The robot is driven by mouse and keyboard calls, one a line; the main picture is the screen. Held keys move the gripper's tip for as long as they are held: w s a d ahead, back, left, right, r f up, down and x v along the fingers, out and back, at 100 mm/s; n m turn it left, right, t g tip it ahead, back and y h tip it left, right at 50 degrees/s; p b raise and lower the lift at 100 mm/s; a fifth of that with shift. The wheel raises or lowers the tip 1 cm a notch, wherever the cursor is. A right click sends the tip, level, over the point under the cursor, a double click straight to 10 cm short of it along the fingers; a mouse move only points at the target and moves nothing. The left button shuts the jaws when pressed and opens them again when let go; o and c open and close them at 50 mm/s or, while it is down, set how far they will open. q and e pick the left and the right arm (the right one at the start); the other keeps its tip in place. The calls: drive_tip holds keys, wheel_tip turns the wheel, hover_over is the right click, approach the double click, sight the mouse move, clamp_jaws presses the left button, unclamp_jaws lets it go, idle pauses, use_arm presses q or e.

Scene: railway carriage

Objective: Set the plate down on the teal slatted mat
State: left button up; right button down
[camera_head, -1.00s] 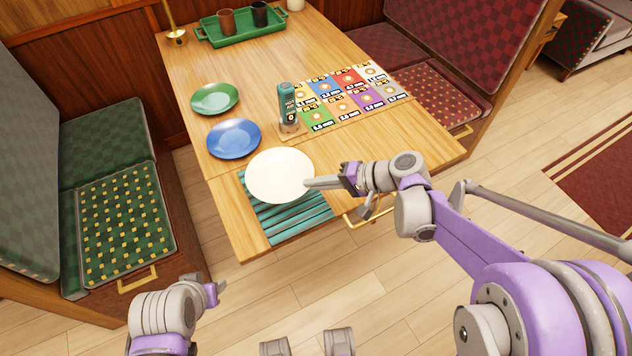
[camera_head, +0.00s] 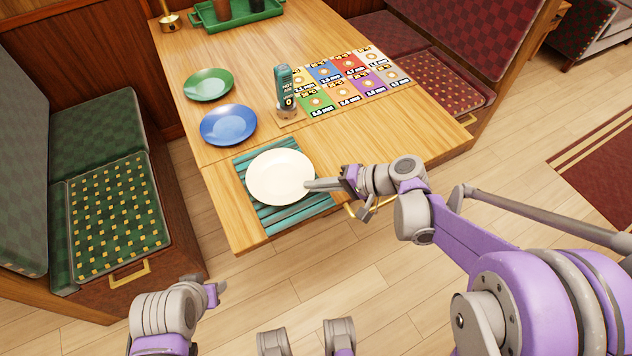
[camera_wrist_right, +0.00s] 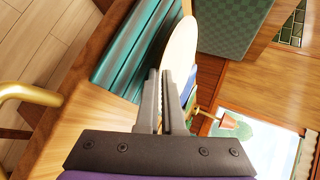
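The white plate (camera_head: 280,176) is over the teal slatted mat (camera_head: 312,205) at the table's near end, and mat shows around most of it. My right gripper (camera_head: 311,185) is shut on the plate's right rim. In the right wrist view, the fingers (camera_wrist_right: 165,80) pinch the plate (camera_wrist_right: 178,48), with the mat (camera_wrist_right: 138,45) beside it on the left. The plate looks roughly level with the mat; I cannot tell whether they touch. My left gripper (camera_head: 217,290) is at the lower left, away from the table; its fingers are not clear.
A blue plate (camera_head: 228,125) and a green plate (camera_head: 209,84) lie beyond the mat. A teal-grey device (camera_head: 286,90) stands right of the blue plate, near a coloured card sheet (camera_head: 350,80). A green tray (camera_head: 240,14) is at the back. A brass rail (camera_head: 357,210) runs below the table's edge.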

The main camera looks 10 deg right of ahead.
drive_tip(key=shift+f, duration=0.15)
idle(0.4)
drive_tip(key=c, duration=1.5)
unclamp_jaws()
drive_tip(key=o, duration=0.5)
drive_tip(key=shift+o, duration=0.2)
drive_tip(key=p+v, duration=0.1)
drive_tip(key=v, duration=0.9)
drive_tip(key=shift+d+r, duration=0.2)
drive_tip(key=shift+d, duration=0.1)
drive_tip(key=shift+s, duration=0.15)
drive_tip(key=shift+c, duration=0.2)
clamp_jaws()
